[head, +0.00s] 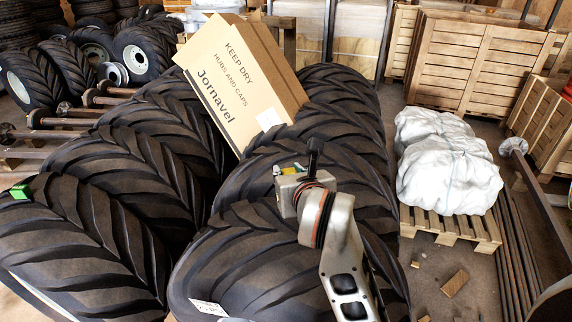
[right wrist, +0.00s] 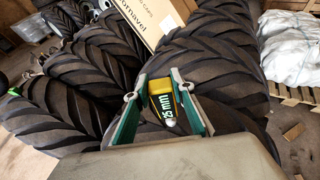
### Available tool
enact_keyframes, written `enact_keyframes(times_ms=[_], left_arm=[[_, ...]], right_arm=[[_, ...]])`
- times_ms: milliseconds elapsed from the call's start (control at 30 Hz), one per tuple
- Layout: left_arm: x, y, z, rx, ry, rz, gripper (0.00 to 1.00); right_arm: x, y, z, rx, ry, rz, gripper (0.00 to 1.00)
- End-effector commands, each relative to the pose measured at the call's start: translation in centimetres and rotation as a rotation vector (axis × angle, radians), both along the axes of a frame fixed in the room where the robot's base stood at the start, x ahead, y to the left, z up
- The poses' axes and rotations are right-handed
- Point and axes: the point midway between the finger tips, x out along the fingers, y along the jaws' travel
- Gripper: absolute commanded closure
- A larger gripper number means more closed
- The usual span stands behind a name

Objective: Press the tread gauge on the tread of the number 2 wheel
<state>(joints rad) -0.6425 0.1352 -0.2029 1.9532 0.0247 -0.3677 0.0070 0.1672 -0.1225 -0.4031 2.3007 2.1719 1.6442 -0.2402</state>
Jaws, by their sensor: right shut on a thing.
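In the head view only a small yellow part of the gauge (head: 287,170) shows beside my right gripper (head: 291,180). The gripper is shut on it, over the nearest large tyre of the right row (head: 250,255). I cannot tell whether the gauge touches the tread. That tyre bears a white label (head: 208,308), whose writing I cannot read, so the wheel's number is unclear. My left gripper is out of view.
A tall "Jornavel" carton (head: 240,80) leans among the tyres behind. A left row of tyres (head: 80,240) stands close by, with a small green item (head: 20,191) on top. At right are a wrapped white bundle on a pallet (head: 452,228) and long bars (head: 512,250).

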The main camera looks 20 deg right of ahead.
Motion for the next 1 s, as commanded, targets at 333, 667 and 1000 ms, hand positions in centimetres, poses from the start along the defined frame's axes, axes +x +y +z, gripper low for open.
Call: enact_keyframes(times_ms=[333, 667, 1000], left_arm=[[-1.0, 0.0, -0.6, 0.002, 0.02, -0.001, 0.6], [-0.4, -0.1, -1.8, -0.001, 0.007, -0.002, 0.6], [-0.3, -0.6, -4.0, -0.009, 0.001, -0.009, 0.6]], right_arm=[[-0.1, 0.0, 0.1, 0.0, -0.001, 0.0, 1.0], [-0.2, 0.0, -1.7, 0.0, 0.0, 0.0, 1.0], [-0.2, 0.0, -4.8, 0.0, 0.001, 0.0, 1.0]])
